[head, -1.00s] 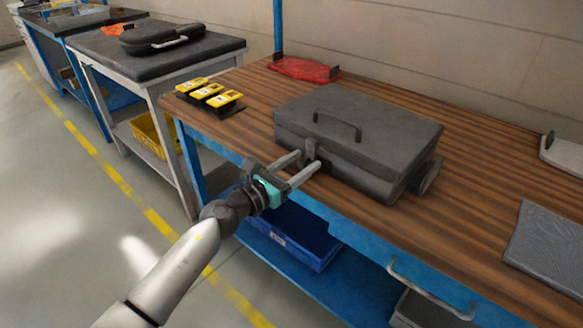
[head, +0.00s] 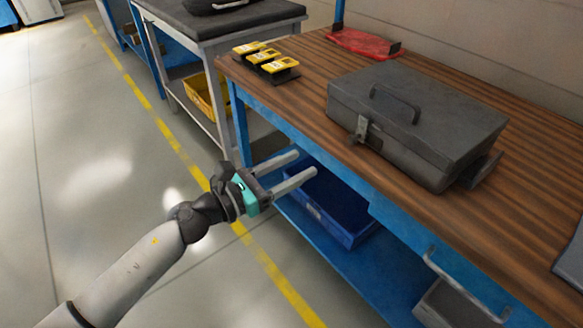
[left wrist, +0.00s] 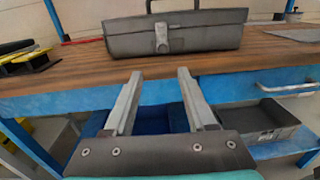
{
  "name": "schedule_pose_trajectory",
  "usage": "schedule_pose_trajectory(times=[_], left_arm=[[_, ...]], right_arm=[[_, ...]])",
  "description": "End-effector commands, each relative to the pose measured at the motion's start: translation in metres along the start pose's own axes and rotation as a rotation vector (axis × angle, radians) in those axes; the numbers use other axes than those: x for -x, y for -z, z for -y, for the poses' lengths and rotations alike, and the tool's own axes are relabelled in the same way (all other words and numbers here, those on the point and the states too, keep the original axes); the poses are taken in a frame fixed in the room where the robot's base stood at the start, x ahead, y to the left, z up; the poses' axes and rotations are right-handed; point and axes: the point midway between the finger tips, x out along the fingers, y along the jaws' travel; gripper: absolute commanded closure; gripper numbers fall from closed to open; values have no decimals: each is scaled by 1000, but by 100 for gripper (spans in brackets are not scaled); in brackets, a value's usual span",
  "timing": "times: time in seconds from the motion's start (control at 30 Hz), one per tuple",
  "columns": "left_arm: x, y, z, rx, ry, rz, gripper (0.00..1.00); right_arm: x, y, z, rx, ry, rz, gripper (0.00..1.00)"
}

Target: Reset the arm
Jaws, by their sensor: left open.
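My left gripper (head: 305,167) is open and empty, in front of the workbench's front edge and clear of everything. In the left wrist view its two fingers (left wrist: 157,76) point toward the bench, apart from each other. A dark grey toolbox (head: 420,118) with a top handle stands shut on the wooden bench top, beyond and to the right of the gripper. Its front latch (head: 361,128) faces the gripper, with a gap between them. The toolbox also shows in the left wrist view (left wrist: 205,37). My right gripper is not in view.
The wooden workbench (head: 535,150) has a blue frame. Yellow devices (head: 267,59) and a red item (head: 360,42) lie at its back left. A blue bin (head: 335,215) sits on the lower shelf. A drawer handle (head: 465,285) juts out. Open floor (head: 90,190) lies left.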

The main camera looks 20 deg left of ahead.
Motion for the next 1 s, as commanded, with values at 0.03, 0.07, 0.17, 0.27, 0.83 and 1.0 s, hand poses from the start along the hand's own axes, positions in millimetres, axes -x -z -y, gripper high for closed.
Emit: schedule_pose_trajectory(times=[0.03,0.07,0.17,0.27,0.83,1.0], left_arm=[[3,0,0,0,-1,-1,44],[4,0,0,0,-1,0,44],[6,0,0,0,0,1,44],[6,0,0,0,0,1,44],[12,36,-26,299,-111,-32,44],[43,121,-62,898,-379,-54,44]], right_arm=[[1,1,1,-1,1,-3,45],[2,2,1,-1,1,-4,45],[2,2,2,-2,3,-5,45],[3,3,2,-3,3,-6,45],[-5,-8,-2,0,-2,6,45],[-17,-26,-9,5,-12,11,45]])
